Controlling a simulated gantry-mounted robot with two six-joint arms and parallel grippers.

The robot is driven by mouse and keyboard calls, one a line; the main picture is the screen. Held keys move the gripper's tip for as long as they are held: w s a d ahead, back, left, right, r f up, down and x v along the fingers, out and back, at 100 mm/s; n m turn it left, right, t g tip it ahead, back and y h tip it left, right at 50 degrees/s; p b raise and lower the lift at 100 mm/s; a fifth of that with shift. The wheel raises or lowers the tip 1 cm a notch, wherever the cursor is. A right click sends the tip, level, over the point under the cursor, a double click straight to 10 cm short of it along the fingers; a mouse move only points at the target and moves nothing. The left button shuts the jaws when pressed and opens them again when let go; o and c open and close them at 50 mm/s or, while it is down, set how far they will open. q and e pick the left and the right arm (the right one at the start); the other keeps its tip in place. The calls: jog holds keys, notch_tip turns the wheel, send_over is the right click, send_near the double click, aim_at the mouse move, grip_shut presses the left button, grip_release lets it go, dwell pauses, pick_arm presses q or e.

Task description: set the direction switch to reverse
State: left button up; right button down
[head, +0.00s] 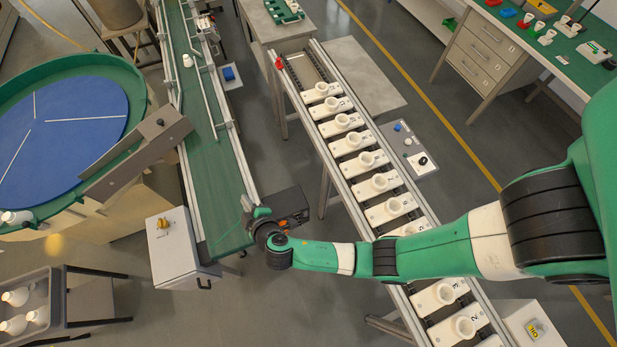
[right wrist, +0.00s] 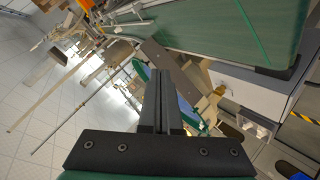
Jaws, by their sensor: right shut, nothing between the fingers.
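My right gripper (head: 250,205) is above the near end of the green belt conveyor (head: 222,190), by its right edge. In the right wrist view its fingers (right wrist: 161,78) are shut with nothing between them. A pale control box (head: 178,258) with a yellow knob (head: 163,223) stands at the left of the belt's end, apart from the gripper. A grey panel (head: 397,142) beside the roller line carries a dark knob (head: 422,161) and a blue button. I cannot tell which control is the direction switch, nor read any setting. My left gripper is not in view.
A roller line (head: 322,112) of white socket carriers runs under my right arm. A blue turntable (head: 62,120) stands left, a crate of white bulbs (head: 52,310) lower left. A dark box (head: 290,203) is close right of the gripper. Another box (head: 538,325) is lower right.

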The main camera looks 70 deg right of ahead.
jog(key=s+d+f+n+g+b, duration=0.1)
jog(key=s+f+n+b, duration=0.15)
jog(key=s+f, duration=0.65)
jog(key=s+d+f+n+g+b, duration=0.1)
jog(key=s+f+g+b, duration=0.3)
jog(key=f, duration=0.8)
jog(key=n+t+b, duration=0.1)
jog(key=n+b, duration=0.1)
jog(key=b, duration=0.2)
send_near(306, 215)
jog(key=s+a+r, duration=0.1)
jog(key=s+a, duration=0.4)
jog(key=s, duration=0.1)
pick_arm(q)
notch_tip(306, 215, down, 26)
jog(key=b, duration=1.2)
jog(key=shift+b, duration=0.35)
pick_arm(e)
jog(key=w+d+f, duration=0.6)
jog(key=w+d, duration=0.2)
jog(key=shift+w+f, duration=0.3)
jog(key=shift+f, duration=0.05)
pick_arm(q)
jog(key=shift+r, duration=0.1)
